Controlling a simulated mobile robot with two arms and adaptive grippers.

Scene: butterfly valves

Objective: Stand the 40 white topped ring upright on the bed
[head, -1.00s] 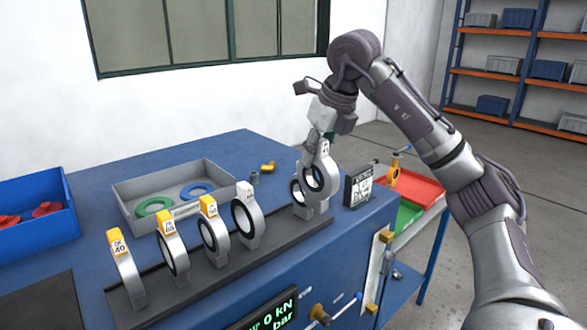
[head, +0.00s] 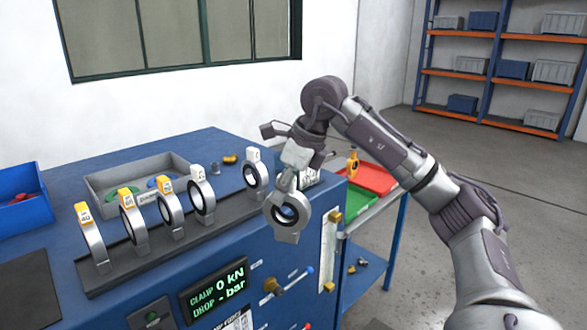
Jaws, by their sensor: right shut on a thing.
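My right gripper (head: 288,186) is shut on the top of a grey ring (head: 302,219) with a dark liner. It holds the ring upright and clear of everything, in front of the bench's front edge. The ring's top is mostly hidden by the fingers, so its number and cap colour cannot be read. Other rings stand upright in a row on a dark rack (head: 115,277): a yellow-topped one marked 40 (head: 97,250), two more yellow-topped rings, then two white-topped rings (head: 203,207) (head: 254,156). I cannot pick out the bed. My left gripper is not in view.
A grey tray (head: 95,190) with green and blue rings and a blue bin (head: 25,215) are on the blue bench (head: 75,165). A display (head: 217,292) and knobs are on its front. A side cart with red (head: 372,180) and green trays stands at right.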

